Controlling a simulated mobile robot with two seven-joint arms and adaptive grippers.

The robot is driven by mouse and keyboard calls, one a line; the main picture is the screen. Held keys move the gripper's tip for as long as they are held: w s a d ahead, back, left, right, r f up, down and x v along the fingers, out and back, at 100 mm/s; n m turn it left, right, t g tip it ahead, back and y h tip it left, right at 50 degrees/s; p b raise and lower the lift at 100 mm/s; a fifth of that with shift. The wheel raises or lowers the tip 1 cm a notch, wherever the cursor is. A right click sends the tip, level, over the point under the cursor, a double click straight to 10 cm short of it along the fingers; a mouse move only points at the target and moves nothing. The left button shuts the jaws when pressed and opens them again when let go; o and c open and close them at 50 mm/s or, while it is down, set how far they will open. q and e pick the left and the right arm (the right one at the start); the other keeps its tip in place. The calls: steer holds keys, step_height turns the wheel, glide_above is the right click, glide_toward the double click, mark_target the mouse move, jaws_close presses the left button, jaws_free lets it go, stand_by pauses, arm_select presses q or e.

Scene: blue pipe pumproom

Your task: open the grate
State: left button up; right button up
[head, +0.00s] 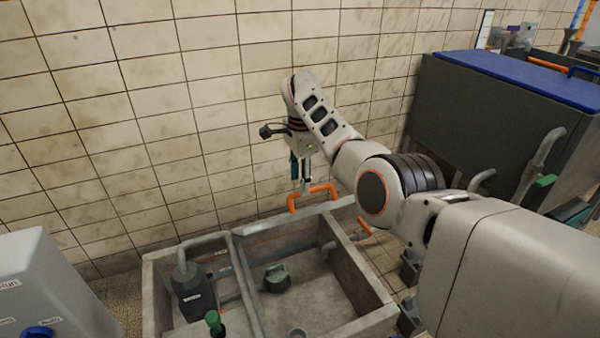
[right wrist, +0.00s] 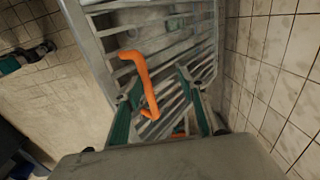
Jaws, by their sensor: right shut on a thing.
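The grey grate is seen nearly edge-on in the head view (head: 285,222), at the far side of the concrete pit, and leaves the pit's inside in view. Its slats show in the right wrist view (right wrist: 190,48). An orange handle (head: 293,203) stands at its upper edge and also shows in the right wrist view (right wrist: 144,76). My right gripper (head: 302,187) reaches down to this handle and is shut on it; in the right wrist view its green-sided fingers (right wrist: 159,82) lie either side of the handle's lower part. My left gripper is out of view.
The open concrete pit (head: 378,300) holds a dark pump (head: 194,292), pipes and a green fitting (head: 277,278). A tiled wall (head: 200,100) stands close behind. A grey cabinet (head: 45,290) is at left, a blue-lidded dark tank (head: 480,120) at right.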

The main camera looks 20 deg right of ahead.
step_height(320, 180, up, 12)
steer(key=shift+s, duration=0.4)
stand_by(0.3)
